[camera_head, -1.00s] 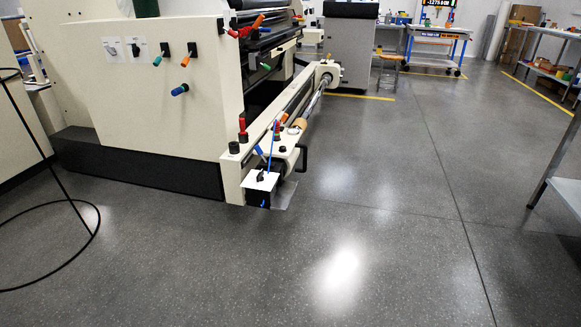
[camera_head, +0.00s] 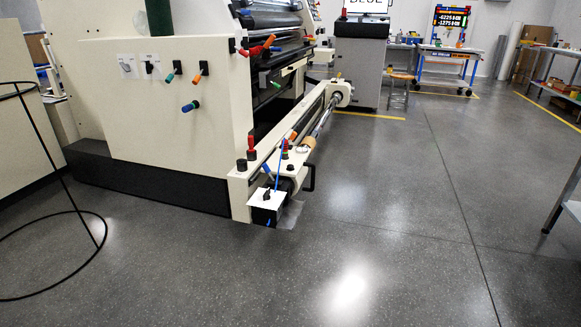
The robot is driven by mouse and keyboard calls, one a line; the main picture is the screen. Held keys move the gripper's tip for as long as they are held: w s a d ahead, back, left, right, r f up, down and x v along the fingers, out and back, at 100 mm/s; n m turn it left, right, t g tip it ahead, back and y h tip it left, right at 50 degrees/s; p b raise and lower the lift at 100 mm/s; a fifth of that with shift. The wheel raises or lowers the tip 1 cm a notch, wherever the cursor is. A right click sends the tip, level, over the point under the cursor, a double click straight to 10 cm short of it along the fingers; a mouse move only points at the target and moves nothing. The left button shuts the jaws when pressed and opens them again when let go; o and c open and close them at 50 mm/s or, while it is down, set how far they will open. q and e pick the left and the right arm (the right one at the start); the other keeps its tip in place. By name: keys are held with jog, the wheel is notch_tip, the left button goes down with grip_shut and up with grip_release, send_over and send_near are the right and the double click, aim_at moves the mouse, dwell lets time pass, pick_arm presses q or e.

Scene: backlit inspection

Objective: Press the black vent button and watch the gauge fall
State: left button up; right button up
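Neither of my grippers is in view. A cream machine (camera_head: 170,140) with a dark base fills the left and middle. Its front panel carries black switches and levers with coloured grips, among them a blue-tipped one (camera_head: 190,106). On the near end of its long rail are a black knob (camera_head: 241,165) and a red-topped knob (camera_head: 252,146). A white plate (camera_head: 261,202) with a small black part sits below them. I cannot tell whether any of these is the black vent button. No gauge can be made out.
The grey floor (camera_head: 390,220) is open in the middle and right. A black wire stand (camera_head: 60,220) stands at the left. A metal table (camera_head: 565,200) cuts in at the right edge. A screen (camera_head: 367,7) and a blue-framed workbench (camera_head: 448,55) are at the back.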

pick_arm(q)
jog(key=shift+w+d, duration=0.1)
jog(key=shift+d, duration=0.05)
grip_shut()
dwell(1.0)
